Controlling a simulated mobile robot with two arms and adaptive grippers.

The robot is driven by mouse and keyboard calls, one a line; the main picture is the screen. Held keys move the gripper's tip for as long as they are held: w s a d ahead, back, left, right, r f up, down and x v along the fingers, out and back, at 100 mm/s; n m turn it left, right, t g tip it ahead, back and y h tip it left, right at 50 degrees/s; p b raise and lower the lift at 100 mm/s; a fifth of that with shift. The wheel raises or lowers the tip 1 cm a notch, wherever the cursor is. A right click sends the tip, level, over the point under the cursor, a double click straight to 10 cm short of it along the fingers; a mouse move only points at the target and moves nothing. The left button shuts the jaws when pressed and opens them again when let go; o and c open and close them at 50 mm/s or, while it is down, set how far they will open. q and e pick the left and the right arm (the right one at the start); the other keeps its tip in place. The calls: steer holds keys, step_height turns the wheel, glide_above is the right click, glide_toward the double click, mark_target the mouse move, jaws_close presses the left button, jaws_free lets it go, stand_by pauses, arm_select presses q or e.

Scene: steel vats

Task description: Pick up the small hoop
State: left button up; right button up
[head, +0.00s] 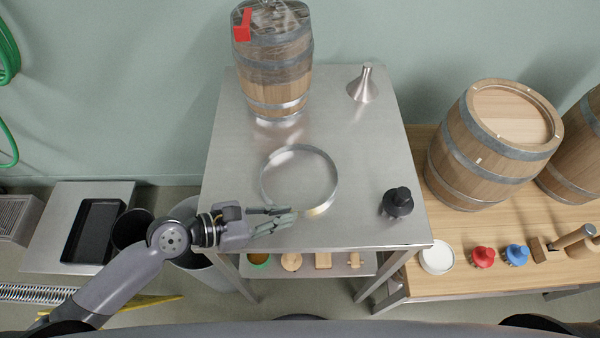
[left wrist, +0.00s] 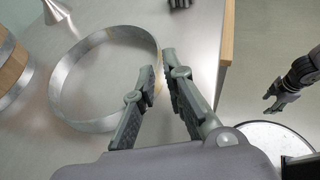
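The small hoop (head: 263,183) is a thin shiny metal band lying on the steel table (head: 345,215), left of its middle. My left gripper (head: 288,216) is at the hoop's near edge, with its fingers pointing right. In the left wrist view the gripper (left wrist: 157,64) is open, and the right part of the hoop's band (left wrist: 67,62) shows at the gap between its fingertips. I cannot tell if a finger touches it. My right gripper (left wrist: 272,102) shows small and dark at the right of the left wrist view, away from the table, its fingers apart and empty.
A barrel (head: 275,90) stands at the back of the table, with a steel funnel (head: 363,85) to its right. A black knobbed tool (head: 397,203) stands near the right front corner. Larger barrels (head: 480,150) stand on a wooden bench at right. The tabletop between hoop and black tool is clear.

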mark_target(312, 209)
arm_select(q)
steer(key=p+x, duration=0.1)
steer(key=x, duration=0.6)
steer(key=shift+w+d+f, duration=0.1)
steer(key=shift+w+d, duration=0.05)
steer(key=shift+d, duration=0.05)
jaws_close()
stand_by(0.5)
